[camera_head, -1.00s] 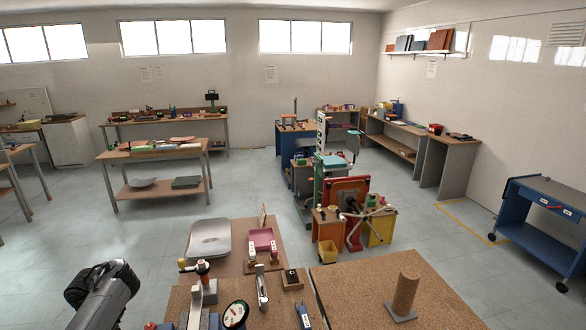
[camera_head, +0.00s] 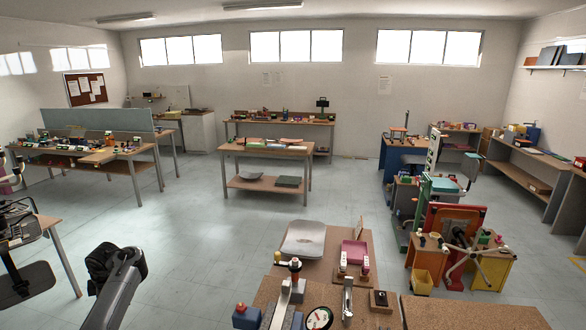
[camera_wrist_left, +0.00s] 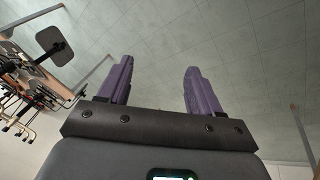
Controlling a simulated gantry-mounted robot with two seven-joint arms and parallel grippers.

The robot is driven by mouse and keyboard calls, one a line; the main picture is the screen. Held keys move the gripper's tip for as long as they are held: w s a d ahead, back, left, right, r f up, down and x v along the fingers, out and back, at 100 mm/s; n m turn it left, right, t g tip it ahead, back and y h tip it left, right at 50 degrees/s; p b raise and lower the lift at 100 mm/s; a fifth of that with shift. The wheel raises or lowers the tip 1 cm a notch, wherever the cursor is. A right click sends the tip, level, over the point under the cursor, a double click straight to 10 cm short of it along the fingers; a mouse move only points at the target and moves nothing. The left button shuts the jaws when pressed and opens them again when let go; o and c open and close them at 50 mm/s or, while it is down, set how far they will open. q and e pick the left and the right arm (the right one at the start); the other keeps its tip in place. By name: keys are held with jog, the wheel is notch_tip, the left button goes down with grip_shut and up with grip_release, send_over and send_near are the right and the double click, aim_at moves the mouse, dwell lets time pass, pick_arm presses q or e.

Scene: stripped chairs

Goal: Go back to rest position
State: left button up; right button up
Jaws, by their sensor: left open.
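My left arm shows at the lower left of the head view, raised beside the workbench, but its fingers are out of that view. In the left wrist view my left gripper (camera_wrist_left: 157,85) is open. Its two purple fingers are apart with nothing between them, over bare tiled floor. My right gripper is not in view.
A cork-topped workbench (camera_head: 475,312) lies at the front, holding a grey tray (camera_head: 303,239), a pink tray (camera_head: 354,252) and a round gauge (camera_head: 318,318). Wooden tables stand behind. Black stripped chair parts (camera_head: 22,280) are at far left. Open floor (camera_head: 190,240) lies between.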

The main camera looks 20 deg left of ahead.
pick_arm(q)
jog(key=s+d+f+m+t+y, duration=0.15)
jog(key=d+f+m, duration=0.25)
jog(key=d+m, duration=0.65)
jog(key=d+f+m+t+y, duration=0.2)
jog(key=d+f+m, duration=0.2)
jog(key=d+m, duration=0.65)
jog(key=s+d+f+m+h, duration=0.1)
jog(key=s+d+m+h, duration=0.4)
jog(key=d, duration=0.6)
jog(key=s+d+f+m, duration=0.1)
jog(key=s+d+m, duration=0.1)
jog(key=s+d, duration=0.75)
jog(key=s+d+f+m+h, duration=0.1)
jog(key=s+d+m+h, duration=0.3)
jog(key=d, duration=0.8)
notch_tip(320, 180, up, 14)
jog(key=y+p, duration=0.1)
jog(key=p, duration=1.3)
jog(key=shift+s, duration=0.3)
jog(key=shift+d, duration=0.1)
